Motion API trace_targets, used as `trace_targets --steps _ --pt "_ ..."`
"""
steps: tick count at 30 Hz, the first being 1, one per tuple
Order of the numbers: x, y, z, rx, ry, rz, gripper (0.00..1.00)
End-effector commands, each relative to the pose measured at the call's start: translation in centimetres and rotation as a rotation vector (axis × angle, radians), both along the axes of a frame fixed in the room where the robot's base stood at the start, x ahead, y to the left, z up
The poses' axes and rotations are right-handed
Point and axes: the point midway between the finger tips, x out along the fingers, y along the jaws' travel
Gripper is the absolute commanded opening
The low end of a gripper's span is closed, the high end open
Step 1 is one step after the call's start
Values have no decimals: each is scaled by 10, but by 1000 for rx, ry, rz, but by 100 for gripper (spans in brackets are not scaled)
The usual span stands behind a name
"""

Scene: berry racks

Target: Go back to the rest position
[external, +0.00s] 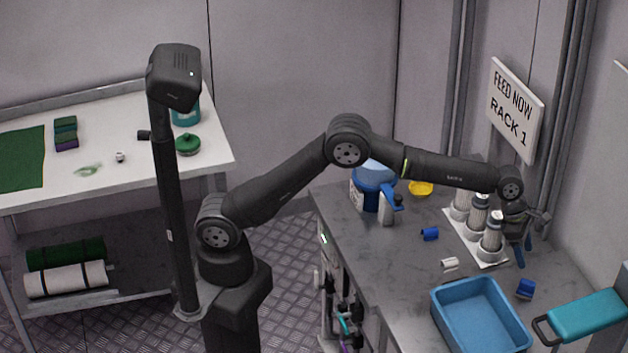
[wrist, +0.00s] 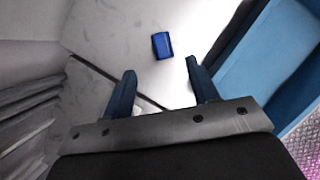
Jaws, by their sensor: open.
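My gripper (external: 519,252) is at the end of my outstretched arm, over the right part of the grey counter (external: 385,270), pointing down. In the wrist view its two blue fingers (wrist: 158,88) are spread apart with nothing between them. A blue cap (wrist: 162,45) lies on the counter beyond the fingertips. In the external view a blue cap (external: 525,288) lies just below and to the right of the fingers. The gripper is beside the rack of grey-and-white cylinders (external: 480,252), apart from the cap. The rest position is not marked in either view.
A blue bin (external: 480,312) stands at the counter's front; its wall (wrist: 235,90) is close right in the wrist view. A teal-lidded item (external: 587,314) is at the right. Another blue cap (external: 430,234), a white cap (external: 449,263), a blue-and-white jug (external: 374,188) and a yellow bowl (external: 420,188) stand around.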

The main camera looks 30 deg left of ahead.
Motion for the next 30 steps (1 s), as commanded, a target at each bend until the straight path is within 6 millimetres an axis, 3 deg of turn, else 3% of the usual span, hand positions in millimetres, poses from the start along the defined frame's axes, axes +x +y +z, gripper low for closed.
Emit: trace_targets --steps 5,23,30 --pt "0 -5 -14 3 1 0 54" --pt "0 -47 -115 1 1 0 54" --pt "0 -46 -88 -1 0 0 54"
